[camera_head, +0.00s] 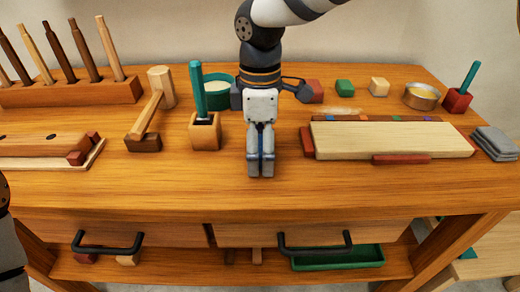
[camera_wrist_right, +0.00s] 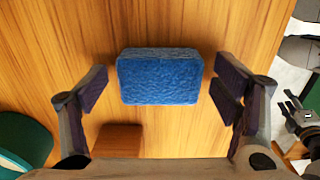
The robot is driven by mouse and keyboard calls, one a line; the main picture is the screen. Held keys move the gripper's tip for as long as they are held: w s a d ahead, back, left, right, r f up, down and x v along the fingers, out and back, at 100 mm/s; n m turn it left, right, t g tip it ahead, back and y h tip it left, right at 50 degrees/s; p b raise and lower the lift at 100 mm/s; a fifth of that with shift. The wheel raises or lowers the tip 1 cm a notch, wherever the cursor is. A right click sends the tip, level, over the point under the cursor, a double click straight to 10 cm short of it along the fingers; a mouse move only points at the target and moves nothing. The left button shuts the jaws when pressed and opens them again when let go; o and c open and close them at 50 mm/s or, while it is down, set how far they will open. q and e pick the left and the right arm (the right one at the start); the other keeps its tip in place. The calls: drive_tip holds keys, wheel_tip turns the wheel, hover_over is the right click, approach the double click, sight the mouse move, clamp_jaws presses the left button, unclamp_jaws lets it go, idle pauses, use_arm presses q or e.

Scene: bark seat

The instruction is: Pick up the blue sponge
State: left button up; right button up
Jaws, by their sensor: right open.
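The blue sponge (camera_wrist_right: 159,77) is a rough-faced block on the wooden table, seen from above in the right wrist view. My right gripper (camera_wrist_right: 160,90) is open, with one finger on each side of the sponge and a gap to both. In the head view my right gripper (camera_head: 260,168) points down over the table's middle and the sponge is hidden behind it. My left gripper (camera_wrist_right: 297,112) shows small and dark at the right edge of the wrist view; its opening is unclear.
A wooden holder (camera_head: 205,133) with a green-handled tool stands just left of my right gripper. A green bowl (camera_head: 221,90) is behind. A pale board (camera_head: 390,140) lies to the right and a mallet (camera_head: 148,112) to the left. The front strip of the table (camera_head: 180,195) is clear.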

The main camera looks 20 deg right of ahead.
drive_tip(key=c, duration=1)
